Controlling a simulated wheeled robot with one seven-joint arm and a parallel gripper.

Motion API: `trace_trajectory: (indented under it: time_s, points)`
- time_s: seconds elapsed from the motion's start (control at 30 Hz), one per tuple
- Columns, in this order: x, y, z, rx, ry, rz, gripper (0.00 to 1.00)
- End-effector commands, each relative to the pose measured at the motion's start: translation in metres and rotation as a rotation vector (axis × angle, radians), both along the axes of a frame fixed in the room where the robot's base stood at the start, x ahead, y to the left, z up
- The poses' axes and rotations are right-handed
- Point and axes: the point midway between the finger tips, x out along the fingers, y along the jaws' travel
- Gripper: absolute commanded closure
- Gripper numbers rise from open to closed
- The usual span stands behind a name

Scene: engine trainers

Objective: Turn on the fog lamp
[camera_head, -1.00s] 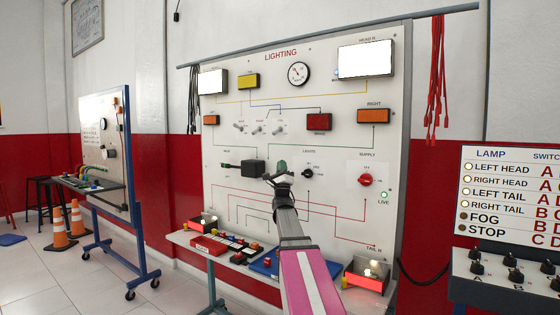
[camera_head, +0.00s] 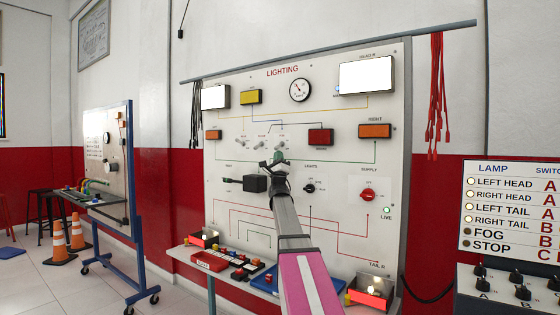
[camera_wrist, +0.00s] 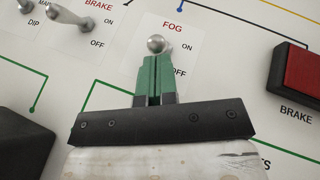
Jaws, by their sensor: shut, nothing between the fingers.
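The FOG toggle switch (camera_wrist: 156,44) shows in the wrist view as a silver ball-ended lever on a white plate, with ON and OFF printed to its right. My gripper (camera_wrist: 152,62) is shut and empty, its green fingertips just below the ball. They touch or nearly touch it; I cannot tell which. The lever's base is hidden. In the head view my gripper (camera_head: 278,158) is in front of the LIGHTING board (camera_head: 225,175), below the right end of the toggle row. On the lamp chart (camera_head: 510,205) the FOG dot (camera_head: 468,232) is dark.
The BRAKE toggle (camera_wrist: 70,18) is left of the FOG plate and the red brake lamp (camera_wrist: 302,80) is to the right. A black housing (camera_head: 255,184) sticks out left of my gripper. A shelf with boxes (camera_head: 205,260) runs below the board.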

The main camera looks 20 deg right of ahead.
Motion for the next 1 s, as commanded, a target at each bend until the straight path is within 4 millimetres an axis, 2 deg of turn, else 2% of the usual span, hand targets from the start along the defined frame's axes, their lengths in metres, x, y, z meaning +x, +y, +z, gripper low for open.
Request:
trace_trajectory:
  time_s: [1.0]
  points:
    - [-0.0044,0.0056,0.0063,0.101,0.072,0.000,1.00]
